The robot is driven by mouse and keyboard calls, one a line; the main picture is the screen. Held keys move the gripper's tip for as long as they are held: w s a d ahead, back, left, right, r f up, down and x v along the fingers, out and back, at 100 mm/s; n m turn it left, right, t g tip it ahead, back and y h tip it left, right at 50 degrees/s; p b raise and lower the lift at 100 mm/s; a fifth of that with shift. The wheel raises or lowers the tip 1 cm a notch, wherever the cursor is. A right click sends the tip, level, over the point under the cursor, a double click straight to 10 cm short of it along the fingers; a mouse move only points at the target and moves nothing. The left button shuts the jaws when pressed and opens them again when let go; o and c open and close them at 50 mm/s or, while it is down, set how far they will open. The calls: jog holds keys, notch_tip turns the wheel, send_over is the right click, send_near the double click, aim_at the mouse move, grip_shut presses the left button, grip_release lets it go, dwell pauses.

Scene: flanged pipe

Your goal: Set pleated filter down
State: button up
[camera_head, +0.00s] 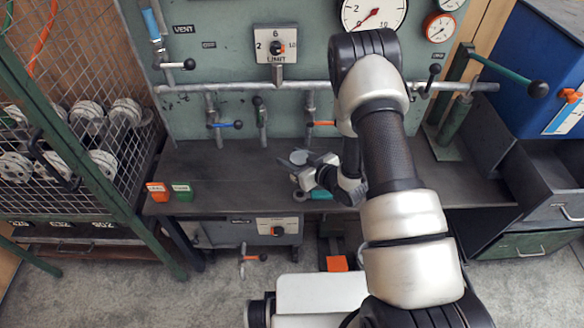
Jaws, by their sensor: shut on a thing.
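My gripper (297,172) is above the dark bench, left of my arm's wrist, with its fingers toward the left. It is shut on a small grey, round-topped piece (299,157), which I take to be the pleated filter. Its pleats are too small to make out, and the gripper covers part of it. I cannot tell whether its underside touches the bench. A teal item (321,193) lies under the wrist near the bench's front edge, mostly hidden.
Behind stands a panel with a horizontal pipe (230,87), valves and gauges. A wire cage (75,130) stands left, grey bins (545,180) right.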

jog(key=shift+f, duration=1.65)
jog(key=shift+b, duration=0.3)
jog(key=shift+f, duration=0.2)
jog(key=o, duration=1.1)
